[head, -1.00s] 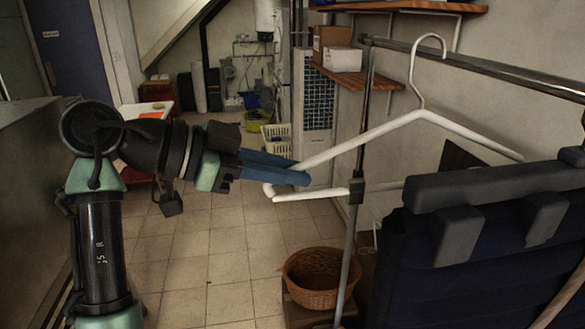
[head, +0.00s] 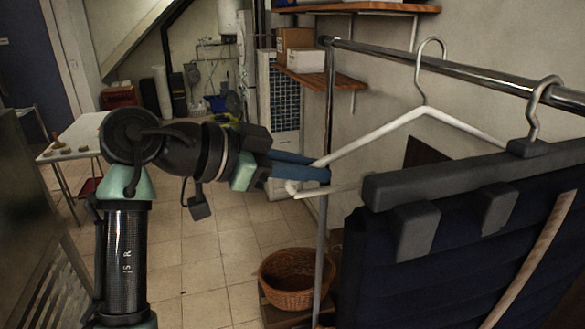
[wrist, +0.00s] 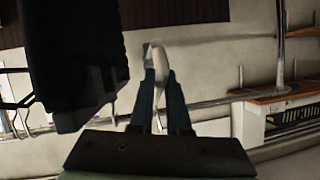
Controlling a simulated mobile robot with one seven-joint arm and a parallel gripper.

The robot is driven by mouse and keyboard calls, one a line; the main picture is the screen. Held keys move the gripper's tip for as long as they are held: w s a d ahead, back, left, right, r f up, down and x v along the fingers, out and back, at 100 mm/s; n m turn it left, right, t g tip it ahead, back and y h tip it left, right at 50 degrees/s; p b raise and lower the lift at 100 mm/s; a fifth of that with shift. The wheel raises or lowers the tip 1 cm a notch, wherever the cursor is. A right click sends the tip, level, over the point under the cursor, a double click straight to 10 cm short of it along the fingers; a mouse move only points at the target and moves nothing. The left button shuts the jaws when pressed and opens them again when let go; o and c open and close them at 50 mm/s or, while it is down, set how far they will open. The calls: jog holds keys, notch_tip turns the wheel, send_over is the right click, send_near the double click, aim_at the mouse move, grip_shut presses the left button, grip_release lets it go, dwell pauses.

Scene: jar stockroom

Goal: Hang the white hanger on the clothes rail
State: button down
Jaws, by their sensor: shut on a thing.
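My gripper (head: 322,172) has blue fingers shut on the left end of the white hanger (head: 385,130). In the wrist view my gripper (wrist: 160,105) holds a white piece of the hanger (wrist: 158,72) between the fingers. The hanger is roughly upright, its hook (head: 442,45) pointing up. The clothes rail (head: 375,52) is a shiny metal bar running from the back left to the near right. The hook overlaps the rail in the head view, its top above the bar; I cannot tell whether it rests on it. The hanger's lower right part is hidden behind a dark garment.
The dark blue garment on a grey hanger (head: 400,188) hangs from the rail at the near right, its hook (head: 535,105) at the bar. A rail post (head: 330,100) stands near my fingers. A wicker basket (head: 290,280) is low behind it. Shelves with boxes (head: 305,60) are behind.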

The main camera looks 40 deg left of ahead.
aim_at(338, 159)
jog(key=shift+w+d+p, duration=0.15)
jog(key=shift+w+d, duration=0.5)
jog(key=shift+w, duration=0.3)
jog(key=shift+w+d+p, duration=0.1)
jog(key=shift+w+d, duration=0.55)
jog(key=shift+w, duration=0.25)
jog(key=shift+w+d+p, duration=0.15)
jog(key=shift+w+d, duration=0.5)
jog(key=shift+w, duration=0.3)
jog(key=shift+w+f+b, duration=0.1)
jog(key=shift+f+b, duration=0.2)
jog(key=shift+f, duration=0.05)
jog(key=shift+f+b, duration=0.8)
jog(key=shift+f, duration=0.25)
jog(key=c, duration=0.8)
grip_release()
jog(key=b+v, duration=0.4)
jog(key=v, duration=0.9)
